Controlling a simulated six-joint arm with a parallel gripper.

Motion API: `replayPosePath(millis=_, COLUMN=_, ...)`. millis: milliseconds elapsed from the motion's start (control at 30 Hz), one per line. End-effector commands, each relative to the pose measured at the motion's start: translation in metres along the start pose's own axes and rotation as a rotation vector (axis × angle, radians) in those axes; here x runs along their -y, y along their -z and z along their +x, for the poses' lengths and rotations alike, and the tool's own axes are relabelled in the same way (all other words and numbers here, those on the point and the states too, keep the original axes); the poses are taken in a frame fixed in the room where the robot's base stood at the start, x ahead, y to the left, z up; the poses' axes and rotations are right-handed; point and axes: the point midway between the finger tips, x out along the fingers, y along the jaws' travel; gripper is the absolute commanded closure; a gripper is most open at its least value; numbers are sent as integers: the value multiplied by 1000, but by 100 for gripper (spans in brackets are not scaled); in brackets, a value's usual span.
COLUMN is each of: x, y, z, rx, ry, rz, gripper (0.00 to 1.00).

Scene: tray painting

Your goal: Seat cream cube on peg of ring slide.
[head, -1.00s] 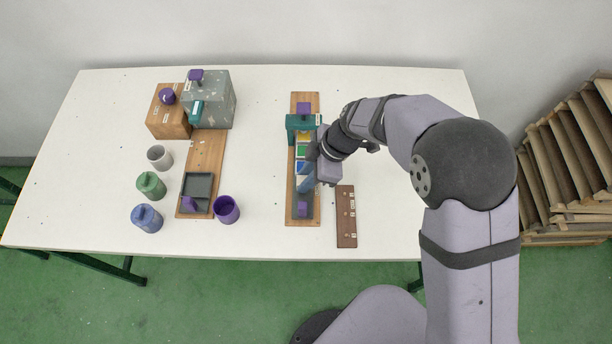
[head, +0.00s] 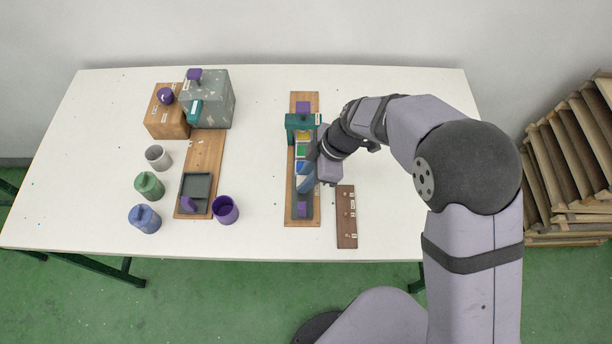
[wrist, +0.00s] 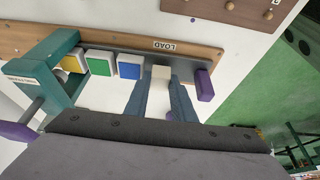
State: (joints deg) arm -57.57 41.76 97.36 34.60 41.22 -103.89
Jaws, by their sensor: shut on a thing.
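The cream cube (wrist: 161,72) is held between the two blue fingers of my gripper (wrist: 160,82) in the wrist view. It is at the LOAD-marked part of the ring slide (wrist: 190,65), in line with the other cubes. A purple block (wrist: 204,85) stands just to its right. In the head view my gripper (head: 306,182) is over the near half of the ring slide (head: 290,218), and the cream cube cannot be made out. No peg shows under the cube, so I cannot tell whether it is seated or just above.
Blue (wrist: 129,67), green (wrist: 99,63) and yellow (wrist: 73,60) cubes stand in the slide, left of the cream one. A teal arch (wrist: 52,68) spans it. A brown strip (head: 346,215) lies to the right. Cups and boxes stand at the left.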

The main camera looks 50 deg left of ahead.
Motion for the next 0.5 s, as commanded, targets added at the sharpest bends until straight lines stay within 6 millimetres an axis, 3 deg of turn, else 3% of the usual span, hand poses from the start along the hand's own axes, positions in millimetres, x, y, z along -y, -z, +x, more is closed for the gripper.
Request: replayPosePath(millis=500, x=0, y=-1, z=3, rx=0, ry=0, rz=-1, gripper=98)
